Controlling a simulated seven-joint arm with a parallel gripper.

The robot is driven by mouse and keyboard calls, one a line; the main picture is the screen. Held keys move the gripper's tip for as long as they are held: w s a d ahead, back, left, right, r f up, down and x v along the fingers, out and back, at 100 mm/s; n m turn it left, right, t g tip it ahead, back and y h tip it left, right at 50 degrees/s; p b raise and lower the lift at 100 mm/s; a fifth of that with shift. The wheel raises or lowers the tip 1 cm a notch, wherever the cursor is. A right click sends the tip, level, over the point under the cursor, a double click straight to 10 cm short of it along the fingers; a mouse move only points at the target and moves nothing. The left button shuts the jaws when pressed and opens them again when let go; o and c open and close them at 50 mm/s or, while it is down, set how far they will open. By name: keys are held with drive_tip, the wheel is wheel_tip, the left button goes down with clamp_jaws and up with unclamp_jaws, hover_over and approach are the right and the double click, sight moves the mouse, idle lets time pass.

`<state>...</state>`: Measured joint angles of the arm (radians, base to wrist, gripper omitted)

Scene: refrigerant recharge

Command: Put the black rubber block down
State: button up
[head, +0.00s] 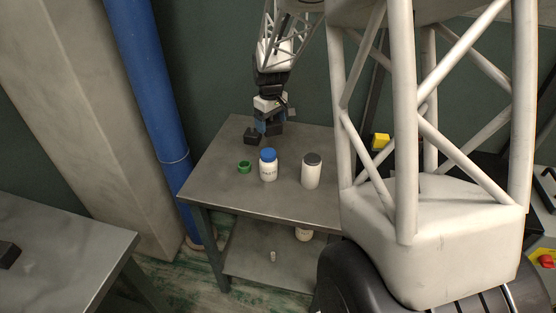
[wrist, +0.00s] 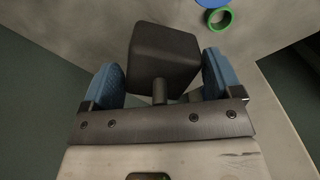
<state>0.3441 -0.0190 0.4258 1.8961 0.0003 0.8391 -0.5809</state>
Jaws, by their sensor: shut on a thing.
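The black rubber block (wrist: 165,52) is a dark, boxy piece with a short stem on its gripper side. In the wrist view it sits between the blue finger pads of my gripper (wrist: 163,80), which is shut on it. In the head view my gripper (head: 268,124) is at the back left part of the metal table (head: 220,185), with the block (head: 252,138) at its lower left. I cannot tell whether the block touches the tabletop.
A green ring (head: 244,167), a white bottle with a blue cap (head: 268,168) and a white bottle with a grey cap (head: 312,173) stand in front of the block. The table's left front is clear. A blue pipe (head: 150,80) rises beside the table.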

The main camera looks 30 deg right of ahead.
drive_tip(key=s+d+m, duration=0.2)
drive_tip(key=s+d, duration=0.4)
drive_tip(key=d, duration=0.5)
wheel_tip(320, 180, down, 8)
drive_tip(key=shift+d+r, duration=0.1)
drive_tip(key=shift+r, duration=0.05)
drive_tip(key=shift+w, duration=0.15)
drive_tip(key=w+d, duration=0.2)
drive_tip(key=w, duration=0.2)
drive_tip(key=w+d+f, duration=0.1)
drive_tip(key=w+d, duration=0.2)
drive_tip(key=w, duration=0.2)
drive_tip(key=w+d, duration=0.3)
drive_tip(key=w, duration=0.1)
drive_tip(key=shift+w+f, duration=0.25)
drive_tip(key=shift+w, duration=0.05)
drive_tip(key=shift+f, duration=1.75)
drive_tip(key=shift+f, duration=0.15)
drive_tip(key=o, duration=0.9)
drive_tip(key=shift+c, duration=0.2)
